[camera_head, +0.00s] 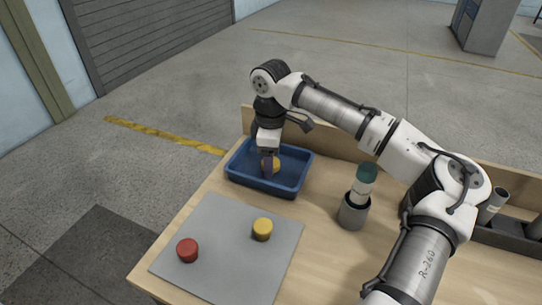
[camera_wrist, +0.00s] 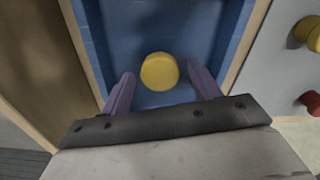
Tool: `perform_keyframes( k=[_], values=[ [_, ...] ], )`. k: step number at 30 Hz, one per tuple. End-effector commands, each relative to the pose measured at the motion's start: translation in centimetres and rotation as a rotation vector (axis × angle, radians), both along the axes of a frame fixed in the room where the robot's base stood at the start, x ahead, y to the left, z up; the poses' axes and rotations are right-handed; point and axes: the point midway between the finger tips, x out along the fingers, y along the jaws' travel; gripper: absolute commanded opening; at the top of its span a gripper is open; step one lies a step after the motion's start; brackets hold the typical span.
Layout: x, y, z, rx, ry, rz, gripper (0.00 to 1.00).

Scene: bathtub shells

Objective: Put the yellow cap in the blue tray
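A yellow cap (camera_head: 275,165) is inside the blue tray (camera_head: 292,187), partly hidden by my gripper (camera_head: 268,172) in the head view. In the wrist view my gripper (camera_wrist: 161,78) has its two purple fingers spread, with the yellow cap (camera_wrist: 159,71) between and just beyond their tips. A gap shows on each side of the cap. The cap appears to lie on the floor of the blue tray (camera_wrist: 200,30). A second yellow cap (camera_head: 262,229) lies on the grey mat (camera_head: 225,270), also partly seen in the wrist view (camera_wrist: 309,33).
A red cap (camera_head: 187,250) lies on the grey mat. A green-topped white bottle (camera_head: 364,184) stands in a grey cup (camera_head: 353,212) right of the tray. A wooden rim (camera_head: 335,147) runs along the back of the table. A dark rack (camera_head: 505,235) is at the right.

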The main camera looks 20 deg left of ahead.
Motion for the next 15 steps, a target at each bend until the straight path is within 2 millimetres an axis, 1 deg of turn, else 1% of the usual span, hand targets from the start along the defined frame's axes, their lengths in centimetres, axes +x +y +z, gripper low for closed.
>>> perform_keyframes(
  k=[10, 14, 15],
  values=[
    [0.0, 0.0, 0.2, 0.000, -0.001, 0.000, 0.63],
    [0.1, 0.1, 1.8, 0.002, -0.001, -0.001, 0.63],
    [0.1, 0.1, 2.6, 0.001, -0.002, -0.001, 0.63]
  ],
)
